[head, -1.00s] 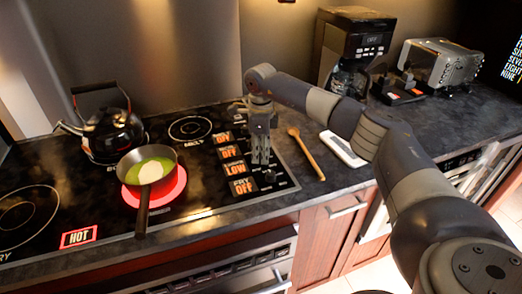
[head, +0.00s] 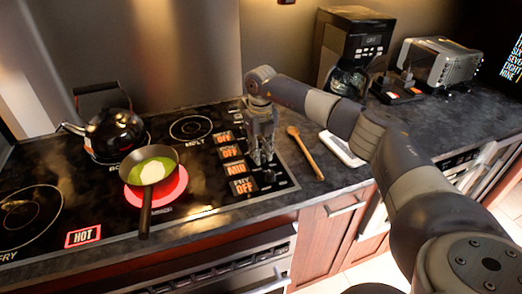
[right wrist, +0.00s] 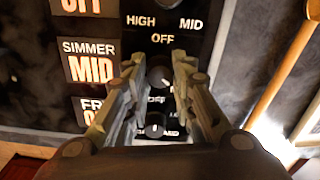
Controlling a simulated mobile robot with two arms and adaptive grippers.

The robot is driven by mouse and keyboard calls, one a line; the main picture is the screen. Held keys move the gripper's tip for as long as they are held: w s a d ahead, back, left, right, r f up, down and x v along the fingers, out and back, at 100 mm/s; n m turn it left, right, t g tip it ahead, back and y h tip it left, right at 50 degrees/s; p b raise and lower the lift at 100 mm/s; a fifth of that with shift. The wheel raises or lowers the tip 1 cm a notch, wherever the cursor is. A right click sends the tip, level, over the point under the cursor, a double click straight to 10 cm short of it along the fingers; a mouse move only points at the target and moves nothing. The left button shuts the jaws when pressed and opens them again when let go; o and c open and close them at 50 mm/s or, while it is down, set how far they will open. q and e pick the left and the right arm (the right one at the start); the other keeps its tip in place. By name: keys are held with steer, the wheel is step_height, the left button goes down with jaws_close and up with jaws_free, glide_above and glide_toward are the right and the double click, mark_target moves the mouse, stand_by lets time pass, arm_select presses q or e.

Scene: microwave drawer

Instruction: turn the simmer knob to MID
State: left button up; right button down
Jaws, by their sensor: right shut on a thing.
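The simmer knob (right wrist: 160,78) is a dark round knob on the black control strip. It sits between the two fingers of my right gripper (right wrist: 158,68), which is shut on it. In the head view my right gripper (head: 262,160) points down at the knobs and hides the simmer knob. The simmer display (right wrist: 90,64) reads MID in the right wrist view, and the same lit display (head: 237,168) shows in the head view. My left gripper is not in view.
A pan (head: 152,168) with green contents stands on a glowing red burner beside a HOT sign (head: 83,236). A black kettle (head: 114,131) stands behind it. The fry knob (right wrist: 155,130) is close below the gripped knob. A wooden spoon (head: 305,152) lies to the right.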

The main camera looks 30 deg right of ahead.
steer(key=shift+r+m, duration=0.1)
steer(key=shift+m, duration=1.2)
steer(key=shift+w, duration=0.1)
steer(key=c, duration=1.5)
jaws_free()
steer(key=shift+o, duration=0.8)
step_height(320, 180, up, 12)
